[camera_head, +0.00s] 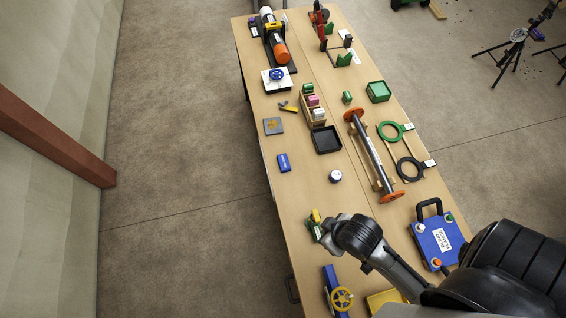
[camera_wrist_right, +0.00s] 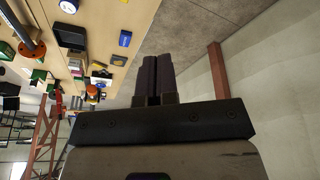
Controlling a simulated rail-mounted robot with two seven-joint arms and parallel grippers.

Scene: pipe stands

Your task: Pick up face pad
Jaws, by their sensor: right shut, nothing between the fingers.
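No object is labelled as the face pad, and I cannot tell for certain which it is. A flat grey square with a yellow-orange patch (camera_head: 273,126) lies near the table's left edge. A small blue block (camera_head: 283,162) lies below it near the same edge; a blue block also shows in the right wrist view (camera_wrist_right: 125,38). My right arm reaches in from the lower right, its wrist over the table's left edge beside a small green and yellow item (camera_head: 315,220). In the wrist view my right gripper (camera_wrist_right: 158,75) is shut and empty. My left gripper is not in view.
A black tray (camera_head: 326,140), a white round jar (camera_head: 335,176) and an orange-ended pipe stand (camera_head: 372,155) are on the long wooden table (camera_head: 305,190). A blue case (camera_head: 437,240) is at right, a yellow handwheel (camera_head: 342,298) below. Bare tabletop surrounds the blue block.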

